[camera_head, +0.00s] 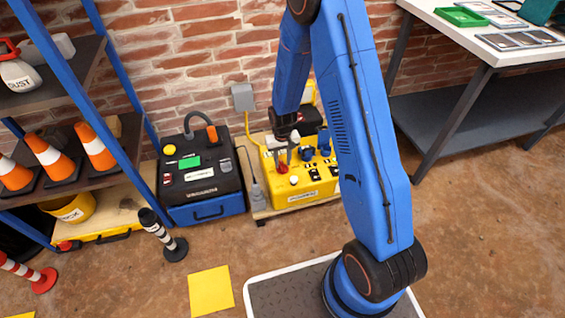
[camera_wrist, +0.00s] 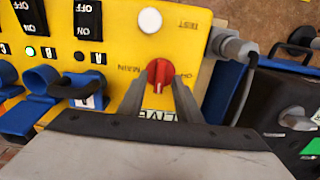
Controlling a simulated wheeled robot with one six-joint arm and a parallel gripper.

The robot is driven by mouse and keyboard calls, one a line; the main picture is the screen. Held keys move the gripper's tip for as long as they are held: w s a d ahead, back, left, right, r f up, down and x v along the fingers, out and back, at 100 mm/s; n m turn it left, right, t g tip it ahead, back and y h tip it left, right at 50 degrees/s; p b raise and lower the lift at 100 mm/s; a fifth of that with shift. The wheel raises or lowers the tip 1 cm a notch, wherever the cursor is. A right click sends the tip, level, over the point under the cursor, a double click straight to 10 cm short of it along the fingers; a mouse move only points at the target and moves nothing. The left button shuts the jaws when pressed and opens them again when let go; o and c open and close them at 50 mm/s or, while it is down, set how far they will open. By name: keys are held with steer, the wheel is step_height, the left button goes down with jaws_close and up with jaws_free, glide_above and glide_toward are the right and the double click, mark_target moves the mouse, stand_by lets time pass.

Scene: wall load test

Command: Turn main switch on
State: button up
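The yellow control box (camera_head: 318,188) stands on a low pallet by the brick wall, below my gripper (camera_head: 291,155). In the wrist view, the red rotary knob (camera_wrist: 160,72) sits on the yellow panel (camera_wrist: 120,50). The upside-down lettering beside it appears to read MAIN and OFF. A white mark shows on the knob's near edge. The fingers of my gripper (camera_wrist: 159,84) point at the knob, one on each side. They are apart, with a narrow gap beside the knob; contact cannot be made out. A label reading LIVE (camera_wrist: 160,115) is partly hidden by my gripper.
On the panel are a white button (camera_wrist: 150,20), black ON/OFF switches (camera_wrist: 88,18) and blue connectors (camera_wrist: 42,80). A grey cable gland (camera_wrist: 232,46) sticks out at the box's side. A black-and-blue case (camera_head: 202,178) stands left of the box. A workbench (camera_head: 480,40) is at right.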

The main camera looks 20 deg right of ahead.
step_height(320, 180, up, 16)
steer(key=shift+r, duration=0.25)
stand_by(0.3)
steer(key=shift+r, duration=0.1)
stand_by(0.3)
step_height(320, 180, up, 11)
steer(key=t, duration=0.1)
glide_above(283, 165)
steer(key=s+d, duration=0.2)
steer(key=s, duration=0.3)
steer(key=s+d+r+t, duration=0.1)
steer(key=s+d+r, duration=0.1)
steer(key=s+r, duration=0.6)
steer(key=s+d+r+t, duration=0.1)
steer(key=s+r, duration=0.2)
steer(key=s, duration=0.7)
steer(key=s+d+r+t, duration=0.1)
steer(key=s+r, duration=0.3)
steer(key=s, duration=0.6)
steer(key=shift+s+d+r+t, duration=0.15)
steer(key=shift+s+d+t, duration=0.1)
steer(key=shift+d+t, duration=0.2)
